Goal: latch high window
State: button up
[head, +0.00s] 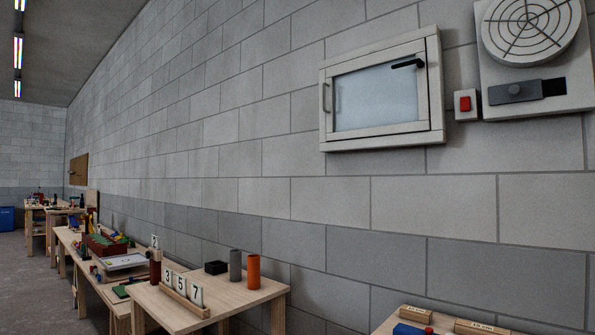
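A small white-framed window (434,112) is set high on the grey block wall, right of centre in the head view. Its pane (375,98) is pale and frosted. A black lever handle (407,64) sits at the upper right of the pane and points left, roughly level. A thin grey pull handle (324,98) is on the window's left side. The sash looks in or close to its frame; I cannot tell whether a small gap is there. My gripper is not in view.
Right of the window are a red switch (465,104) and a round vent grille (530,28) with a dark slider (530,91) below. Below stand a wooden table (235,296) with number cards and cylinders, and another table (392,325) at lower right. Wall below the window is bare.

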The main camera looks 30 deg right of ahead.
aim_at(420, 64)
jog(key=z, duration=1.9)
